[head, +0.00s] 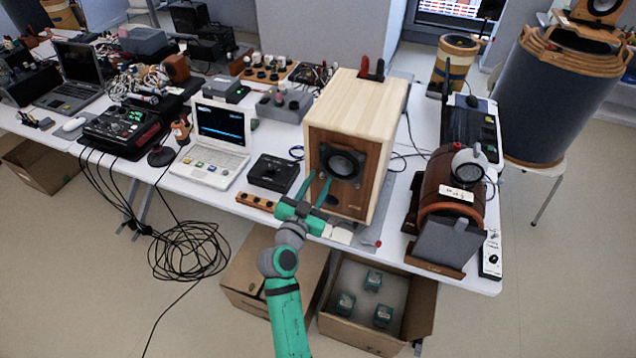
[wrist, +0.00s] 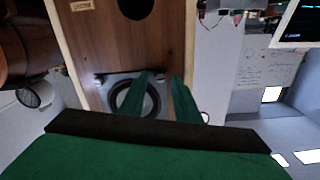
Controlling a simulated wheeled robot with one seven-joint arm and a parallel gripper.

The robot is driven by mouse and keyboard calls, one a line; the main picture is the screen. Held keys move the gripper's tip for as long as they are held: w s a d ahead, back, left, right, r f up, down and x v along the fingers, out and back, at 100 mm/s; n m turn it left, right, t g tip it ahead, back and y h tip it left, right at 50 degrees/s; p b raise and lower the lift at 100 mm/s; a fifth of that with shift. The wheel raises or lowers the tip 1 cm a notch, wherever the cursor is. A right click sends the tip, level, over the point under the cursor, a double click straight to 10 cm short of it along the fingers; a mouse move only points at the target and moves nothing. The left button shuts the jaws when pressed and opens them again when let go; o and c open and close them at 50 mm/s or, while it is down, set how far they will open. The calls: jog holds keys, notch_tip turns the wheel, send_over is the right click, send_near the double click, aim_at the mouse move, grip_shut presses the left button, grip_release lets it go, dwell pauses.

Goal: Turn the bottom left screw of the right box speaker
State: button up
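The box speaker (head: 376,105) stands on the table in the head view, with a pale wooden cabinet and a brown wooden front. Its front driver (head: 343,162) has a dark round cone in a grey square frame. The wrist view shows the front panel (wrist: 165,35) upside down, with the driver (wrist: 130,97) behind the fingers. My gripper (head: 320,176) is open in front of the driver's lower left corner. In the wrist view, my gripper (wrist: 163,76) has a clear gap between its two green fingers. The bottom left screw cannot be made out. Contact cannot be told.
A barrel-shaped speaker (head: 437,190) stands to the right. A black box (head: 273,173) and a white laptop (head: 212,160) stand to the left. An open cardboard box (head: 345,328) lies below the table. Black cables (head: 190,250) lie coiled on the floor.

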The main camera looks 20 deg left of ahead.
jog(key=shift+c, duration=0.6)
grip_shut()
jog(key=shift+m, duration=1.2)
jog(key=shift+o, duration=0.6)
grip_release()
jog(key=s, duration=1.1)
jog(key=shift+a, duration=0.2)
